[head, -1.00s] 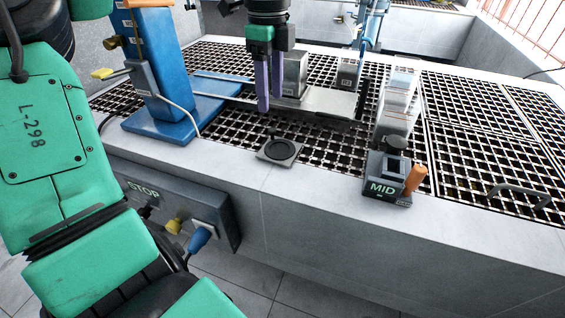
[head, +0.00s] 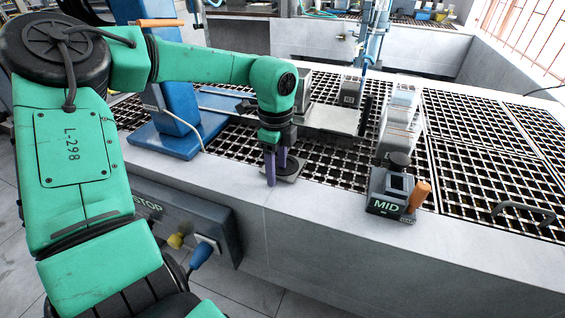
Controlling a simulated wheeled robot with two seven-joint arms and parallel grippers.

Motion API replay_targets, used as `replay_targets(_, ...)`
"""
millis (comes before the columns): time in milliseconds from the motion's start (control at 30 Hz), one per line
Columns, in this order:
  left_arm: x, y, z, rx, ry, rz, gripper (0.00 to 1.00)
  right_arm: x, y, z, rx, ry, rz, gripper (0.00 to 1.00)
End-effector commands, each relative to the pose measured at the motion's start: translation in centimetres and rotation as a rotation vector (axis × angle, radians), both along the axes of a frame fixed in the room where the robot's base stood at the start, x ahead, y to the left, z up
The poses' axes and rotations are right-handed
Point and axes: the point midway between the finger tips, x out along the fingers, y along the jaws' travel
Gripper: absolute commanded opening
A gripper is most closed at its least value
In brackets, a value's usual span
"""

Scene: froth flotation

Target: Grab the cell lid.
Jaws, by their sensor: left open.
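A small square dark plate with a round ring, which looks like the cell lid (head: 292,170), lies flat at the grating's front edge by the pale ledge. My left gripper (head: 276,174) points down with two purple fingers, open. In the picture the fingers overlap the plate's left part and hide some of it. I cannot tell whether they touch it. My right gripper is not in view.
A dark block marked MID (head: 387,190), with a black knob and orange handle, stands right on the ledge. A blue machine stand (head: 178,110) is at left. A pale stack (head: 400,115) stands behind the block. The ledge (head: 320,195) between plate and block is clear.

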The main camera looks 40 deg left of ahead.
Motion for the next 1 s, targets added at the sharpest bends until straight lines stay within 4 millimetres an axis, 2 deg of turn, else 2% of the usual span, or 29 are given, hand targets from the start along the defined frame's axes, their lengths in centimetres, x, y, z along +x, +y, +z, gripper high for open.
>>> replay_targets(33, 0.0, 0.0, 0.0, 0.0, 0.0, 0.0, 0.58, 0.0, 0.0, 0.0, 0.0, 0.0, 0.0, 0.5)
replay_targets(100, 0.0, 0.0, 0.0, 0.0, 0.0, 0.0, 0.31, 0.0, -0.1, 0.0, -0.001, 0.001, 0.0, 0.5)
replay_targets(167, 0.0, 0.0, 0.0, 0.0, 0.0, 0.0, 0.08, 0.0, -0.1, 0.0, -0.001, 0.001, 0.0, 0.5)
replay_targets(200, 0.0, 0.0, 0.0, 0.0, -0.001, 0.0, 0.0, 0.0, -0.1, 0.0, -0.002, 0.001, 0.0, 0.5)
replay_targets(533, 0.0, 0.0, 0.2, 0.001, -0.002, 0.0, 0.0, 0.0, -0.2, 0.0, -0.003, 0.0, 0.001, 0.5)
replay_targets(667, 0.1, 0.1, 1.2, 0.003, -0.004, -0.001, 0.0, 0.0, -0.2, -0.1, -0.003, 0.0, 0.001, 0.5)
replay_targets(767, 0.1, 0.1, 3.0, 0.002, -0.006, 0.001, 0.0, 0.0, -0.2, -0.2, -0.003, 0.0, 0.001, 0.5)
replay_targets(867, 0.2, 0.1, 5.9, 0.004, -0.008, 0.0, 0.0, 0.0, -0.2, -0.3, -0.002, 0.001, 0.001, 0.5)
replay_targets(1000, 0.1, 0.1, 11.5, 0.005, -0.007, 0.003, 0.0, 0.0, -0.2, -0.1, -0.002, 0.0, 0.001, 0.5)
